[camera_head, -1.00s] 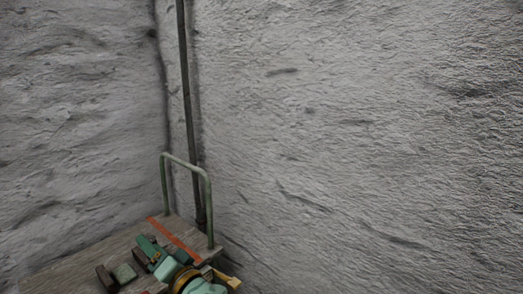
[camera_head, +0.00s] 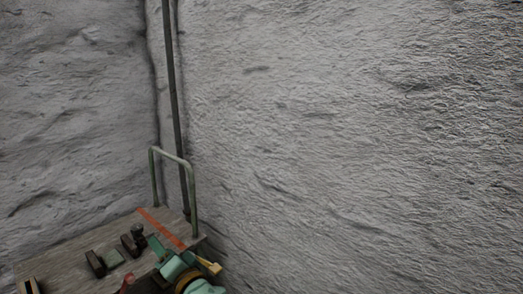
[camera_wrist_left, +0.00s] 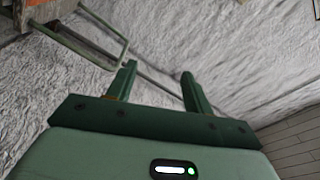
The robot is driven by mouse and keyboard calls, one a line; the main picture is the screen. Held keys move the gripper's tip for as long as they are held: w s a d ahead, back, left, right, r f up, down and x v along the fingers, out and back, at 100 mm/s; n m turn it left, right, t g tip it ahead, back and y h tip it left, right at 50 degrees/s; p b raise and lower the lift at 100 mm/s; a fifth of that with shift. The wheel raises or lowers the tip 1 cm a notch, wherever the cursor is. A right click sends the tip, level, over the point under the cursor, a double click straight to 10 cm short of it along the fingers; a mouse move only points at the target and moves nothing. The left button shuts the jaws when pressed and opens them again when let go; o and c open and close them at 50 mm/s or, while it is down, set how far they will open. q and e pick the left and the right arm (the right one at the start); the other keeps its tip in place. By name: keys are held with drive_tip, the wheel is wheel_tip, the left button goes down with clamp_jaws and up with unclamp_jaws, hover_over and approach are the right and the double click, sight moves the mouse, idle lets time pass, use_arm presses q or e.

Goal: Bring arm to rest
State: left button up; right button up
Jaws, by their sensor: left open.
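My left gripper (camera_head: 157,247) is low in the camera_head view, over the front right part of a wooden cart top (camera_head: 62,252). In the left wrist view its two green fingers (camera_wrist_left: 158,88) stand wide apart. The teal wrist and a yellow band of my left arm run off the bottom edge of the camera_head view. My right gripper is in neither view.
The cart has a green rail handle (camera_head: 171,155) and an orange stripe (camera_head: 161,228). Dark blocks (camera_head: 95,263), a small green block (camera_head: 113,258) and a dark knobbed piece (camera_head: 131,242) lie on it. A dark pipe (camera_head: 174,95) stands behind. Rough walls (camera_head: 350,130) close the corner.

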use_arm(q)
drive_tip(key=d+f+m+g+h, duration=0.15)
drive_tip(key=f+h, duration=0.25)
drive_tip(key=f, duration=0.5)
drive_tip(key=d+f+m+h, duration=0.3)
drive_tip(key=f+h, duration=0.1)
drive_tip(key=f, duration=0.5)
drive_tip(key=s+d+f+g+h, duration=0.1)
drive_tip(key=s+f+g+h, duration=0.1)
drive_tip(key=s+f, duration=0.85)
drive_tip(key=s+d+f+g+h, duration=0.1)
drive_tip(key=s+f+g+h, duration=0.2)
drive_tip(key=s+f, duration=0.7)
drive_tip(key=s+a+f+n+g+h, duration=0.1)
drive_tip(key=s+f+n, duration=0.1)
drive_tip(key=s+f, duration=0.55)
drive_tip(key=s+a+f+n+g, duration=0.15)
drive_tip(key=s+f, duration=0.35)
drive_tip(key=s, duration=0.5)
drive_tip(key=s+a+f+g, duration=0.1)
drive_tip(key=s+a+g, duration=0.1)
drive_tip(key=s, duration=1)
drive_tip(key=s+a+f+n+g, duration=0.1)
drive_tip(key=s+a+f+g, duration=0.1)
drive_tip(key=s, duration=1)
drive_tip(key=shift+s+a+y+b, duration=0.3)
drive_tip(key=shift+s+a+b, duration=0.1)
drive_tip(key=shift+a, duration=0.3)
